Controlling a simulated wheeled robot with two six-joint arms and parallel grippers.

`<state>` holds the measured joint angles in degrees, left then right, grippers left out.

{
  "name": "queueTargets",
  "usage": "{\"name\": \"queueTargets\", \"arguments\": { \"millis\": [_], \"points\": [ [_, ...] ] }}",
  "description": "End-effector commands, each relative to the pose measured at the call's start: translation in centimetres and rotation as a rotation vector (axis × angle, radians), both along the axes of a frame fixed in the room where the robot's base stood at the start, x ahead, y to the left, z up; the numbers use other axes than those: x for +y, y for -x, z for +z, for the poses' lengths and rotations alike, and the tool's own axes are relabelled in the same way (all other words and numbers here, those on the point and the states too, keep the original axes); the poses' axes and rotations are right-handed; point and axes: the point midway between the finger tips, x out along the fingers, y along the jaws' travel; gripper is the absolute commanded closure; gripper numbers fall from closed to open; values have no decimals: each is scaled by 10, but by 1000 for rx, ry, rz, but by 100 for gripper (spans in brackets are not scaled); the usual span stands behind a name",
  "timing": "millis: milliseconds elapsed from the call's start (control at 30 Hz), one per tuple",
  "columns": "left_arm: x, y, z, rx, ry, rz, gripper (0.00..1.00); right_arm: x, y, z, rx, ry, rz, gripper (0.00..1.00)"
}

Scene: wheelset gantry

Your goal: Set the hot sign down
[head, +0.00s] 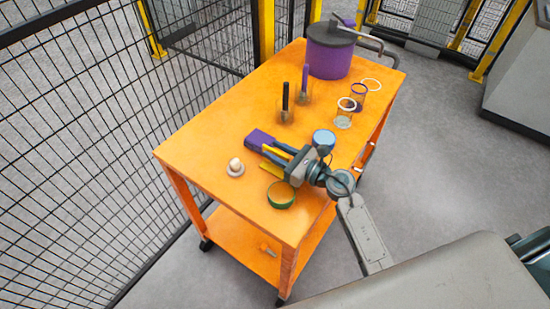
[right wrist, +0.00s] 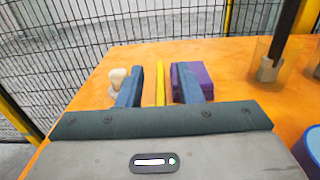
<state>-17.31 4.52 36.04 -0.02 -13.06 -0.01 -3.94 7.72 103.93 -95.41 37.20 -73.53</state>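The hot sign appears to be the thin yellow plate (head: 270,171) at the near part of the orange cart top; no lettering can be read. In the right wrist view the sign (right wrist: 160,85) shows as a narrow upright strip between my two blue fingers. My right gripper (head: 268,150) is open around it, with a gap on each side. A finger hides part of the sign in the head view, and I cannot tell whether its lower edge touches the cart. My left gripper is not in view.
On the orange cart (head: 215,125), a purple block (head: 258,139) lies just beyond my fingers, a white knobbed piece (head: 235,167) to the left and a green-rimmed round piece (head: 281,194) nearer. Holders with dark sticks (head: 285,102) and a purple pot (head: 329,52) stand farther back. The cart's left side is clear.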

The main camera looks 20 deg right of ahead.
Motion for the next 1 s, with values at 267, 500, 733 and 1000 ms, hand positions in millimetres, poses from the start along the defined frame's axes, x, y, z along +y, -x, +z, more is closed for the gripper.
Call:
{"name": "queueTargets", "arguments": {
  "millis": [267,500,733,1000],
  "points": [
    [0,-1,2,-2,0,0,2,4,-5,-1,0,1,1,67],
    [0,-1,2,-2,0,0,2,4,-5,-1,-1,1,1,100],
    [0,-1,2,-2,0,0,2,4,-5,-1,0,0,1,100],
    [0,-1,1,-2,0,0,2,4,-5,10,-3,2,1,100]
  ]
}}
